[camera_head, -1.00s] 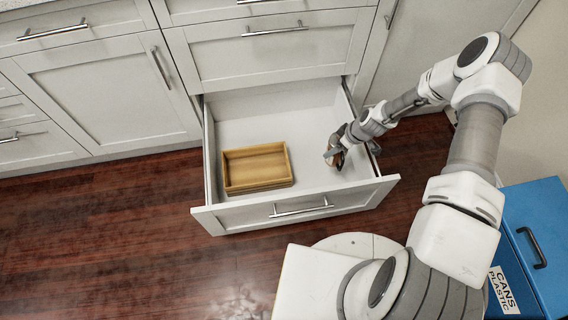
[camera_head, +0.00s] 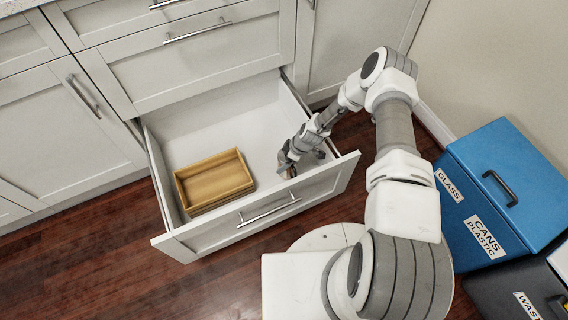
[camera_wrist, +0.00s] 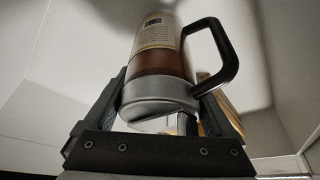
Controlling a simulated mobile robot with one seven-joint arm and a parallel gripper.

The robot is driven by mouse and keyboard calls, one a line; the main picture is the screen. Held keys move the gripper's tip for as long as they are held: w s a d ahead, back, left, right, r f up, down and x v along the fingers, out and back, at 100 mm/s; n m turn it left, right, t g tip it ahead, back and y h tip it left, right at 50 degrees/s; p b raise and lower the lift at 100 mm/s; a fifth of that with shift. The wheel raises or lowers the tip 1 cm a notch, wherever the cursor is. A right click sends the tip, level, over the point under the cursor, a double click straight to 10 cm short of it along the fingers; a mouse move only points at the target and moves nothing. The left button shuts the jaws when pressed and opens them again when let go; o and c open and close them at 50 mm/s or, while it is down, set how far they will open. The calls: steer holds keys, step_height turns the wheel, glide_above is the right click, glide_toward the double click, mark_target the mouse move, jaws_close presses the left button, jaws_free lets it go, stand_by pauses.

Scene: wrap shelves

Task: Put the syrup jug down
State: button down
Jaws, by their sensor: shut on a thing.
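The syrup jug (camera_wrist: 160,60) has a clear body with brown syrup, a pale label with a barcode, a grey end and a black handle. In the wrist view it is between the two fingers of my gripper (camera_wrist: 160,108), which is shut on it. In the head view my gripper (camera_head: 287,162) is low in the front right part of the open drawer (camera_head: 330,178). Only a small brown bit of the jug (camera_head: 291,172) shows there, mostly hidden by the gripper. I cannot tell whether the jug touches the drawer floor.
A wooden box (camera_head: 214,180) stands in the left part of the drawer. Drawer floor between box and gripper is clear. A blue bin (camera_head: 510,190) labelled for glass, cans and plastic stands at right, beside a dark bin (camera_head: 515,285). Closed cabinets are behind.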

steer(key=shift+f, duration=0.8)
steer(key=shift+r, duration=0.1)
jaws_free()
steer(key=shift+f, duration=0.2)
steer(key=shift+r, duration=0.15)
